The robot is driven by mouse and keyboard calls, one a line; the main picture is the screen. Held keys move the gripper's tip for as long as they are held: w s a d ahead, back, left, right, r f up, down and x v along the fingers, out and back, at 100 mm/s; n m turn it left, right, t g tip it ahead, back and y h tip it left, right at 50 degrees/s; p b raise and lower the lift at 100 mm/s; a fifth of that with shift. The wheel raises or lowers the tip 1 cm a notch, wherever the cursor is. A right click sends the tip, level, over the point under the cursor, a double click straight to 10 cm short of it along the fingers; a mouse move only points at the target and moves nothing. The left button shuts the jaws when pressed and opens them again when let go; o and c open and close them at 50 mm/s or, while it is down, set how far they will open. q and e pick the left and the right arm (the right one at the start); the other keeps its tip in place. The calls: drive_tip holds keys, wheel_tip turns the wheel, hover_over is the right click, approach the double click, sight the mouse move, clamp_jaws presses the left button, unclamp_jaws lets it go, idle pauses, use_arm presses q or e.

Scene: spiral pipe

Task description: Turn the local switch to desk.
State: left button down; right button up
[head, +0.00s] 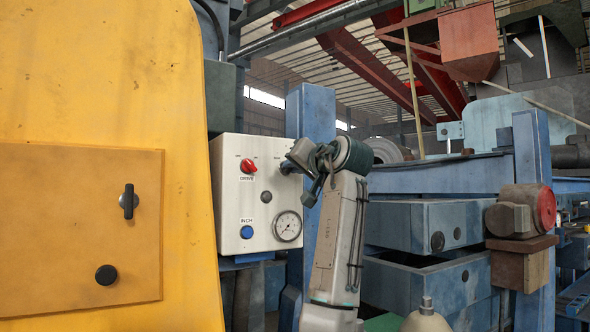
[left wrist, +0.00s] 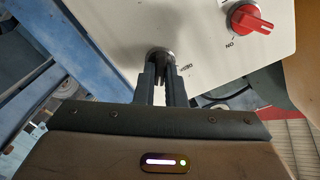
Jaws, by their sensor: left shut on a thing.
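The control box (head: 232,215) is pale grey and stands just right of the yellow machine. The local switch (left wrist: 160,56) is a dark knob in a round collar on its face, with a label reading DESK beside it. My left gripper (left wrist: 162,68) is shut on this knob, one finger on each side. In the head view my left gripper (head: 289,167) is at the box's upper right, and hides most of the knob and its label. The fingers cover the knob's handle, so I cannot tell exactly where it points.
A red switch (head: 249,166) marked DRIVE is left of the gripper; it also shows in the left wrist view (left wrist: 247,20). A blue INCH button (head: 247,232) and a gauge (head: 288,226) are lower. A blue post (head: 313,118) stands close behind the box.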

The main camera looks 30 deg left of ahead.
use_arm(q)
drive_tip(key=shift+s+a+f+n+b, duration=0.1)
drive_tip(key=shift+n+b, duration=0.55)
drive_tip(key=shift+n, duration=3.3)
drive_tip(key=shift+f+n+b, duration=0.1)
drive_tip(key=shift+n+b, duration=0.5)
drive_tip(key=shift+n, duration=3.35)
drive_tip(key=c, duration=1.5)
unclamp_jaws()
drive_tip(key=shift+r, duration=0.1)
